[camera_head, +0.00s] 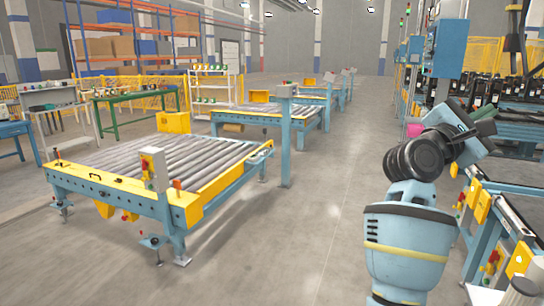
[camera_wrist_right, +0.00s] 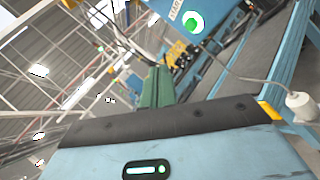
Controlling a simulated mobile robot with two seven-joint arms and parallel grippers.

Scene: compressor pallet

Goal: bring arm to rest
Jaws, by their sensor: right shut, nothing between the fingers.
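My right arm rises from the lower right of the head view, pale blue with black joints, and bends up to the right. My right gripper (camera_head: 482,113) is at its far end, small and partly hidden by the wrist. It is shut, with nothing seen held in it. It stands in front of the right-hand line of machines; I cannot tell whether it is clear of them. The right wrist view is strongly tilted and filled below by a pale blue casing with a black edge and a green light. My left gripper is not in view.
A roller conveyor (camera_head: 165,165) with a yellow and blue frame stands at left, with another conveyor (camera_head: 265,113) behind. A blue-framed line (camera_head: 480,240) runs close along the right of my arm. Several black compressors stand at the back right. The grey floor (camera_head: 310,220) between is clear.

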